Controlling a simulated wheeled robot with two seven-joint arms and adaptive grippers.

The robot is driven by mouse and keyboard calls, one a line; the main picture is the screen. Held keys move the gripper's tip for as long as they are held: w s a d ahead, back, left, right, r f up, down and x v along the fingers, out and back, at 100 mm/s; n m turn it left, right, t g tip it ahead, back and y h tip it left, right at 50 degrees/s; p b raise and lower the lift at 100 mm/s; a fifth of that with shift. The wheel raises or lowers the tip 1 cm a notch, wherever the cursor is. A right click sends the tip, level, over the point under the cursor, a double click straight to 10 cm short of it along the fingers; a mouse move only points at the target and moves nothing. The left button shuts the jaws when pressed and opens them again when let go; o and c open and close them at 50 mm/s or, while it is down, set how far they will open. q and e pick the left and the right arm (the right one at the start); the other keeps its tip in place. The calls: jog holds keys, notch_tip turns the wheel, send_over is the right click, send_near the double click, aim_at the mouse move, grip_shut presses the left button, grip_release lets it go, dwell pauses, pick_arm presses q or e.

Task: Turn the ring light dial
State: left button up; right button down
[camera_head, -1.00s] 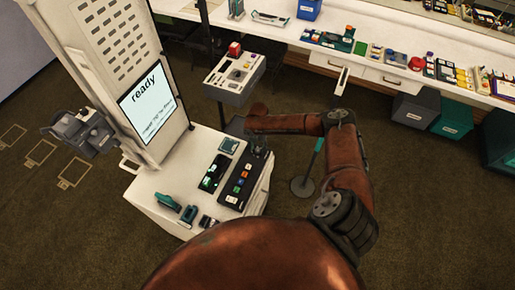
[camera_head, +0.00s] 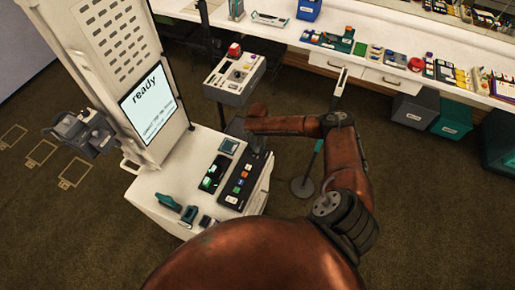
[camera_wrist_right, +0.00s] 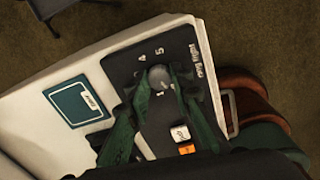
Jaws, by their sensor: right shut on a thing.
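The ring light dial (camera_wrist_right: 159,78) is a round grey knob on a black panel (camera_wrist_right: 182,45) marked with numbers and "ring light". My right gripper (camera_wrist_right: 158,88) has its two green fingers on either side of the knob and is shut on it. In the head view the black panel (camera_head: 238,181) lies on the white kiosk shelf, and my right gripper (camera_head: 258,143) is at its far end, small and partly hidden by my wrist. The knob itself cannot be made out there. My left gripper is not in view.
A kiosk screen (camera_head: 147,102) reading "ready" stands left of the panel. A teal square pad (camera_wrist_right: 78,103) and several small devices share the shelf. A grey control box (camera_head: 233,77) stands behind, and a long white counter (camera_head: 380,40) runs along the back.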

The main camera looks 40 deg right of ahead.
jog(key=m+p, duration=0.4)
jog(key=m, duration=0.2)
jog(key=shift+r, duration=0.1)
jog(key=m+p, duration=0.2)
jog(key=m, duration=0.1)
jog(key=shift+m, duration=0.3)
jog(key=m+p, duration=0.2)
jog(key=m, duration=0.1)
jog(key=shift+m, duration=0.4)
jog(key=m+p, duration=0.3)
jog(key=m, duration=0.3)
jog(key=m+p, duration=0.1)
jog(key=m, duration=0.1)
jog(key=shift+m, duration=0.4)
jog(key=shift+m+p, duration=0.5)
jog(key=shift+m, duration=1.3)
jog(key=c, duration=1.7)
grip_release()
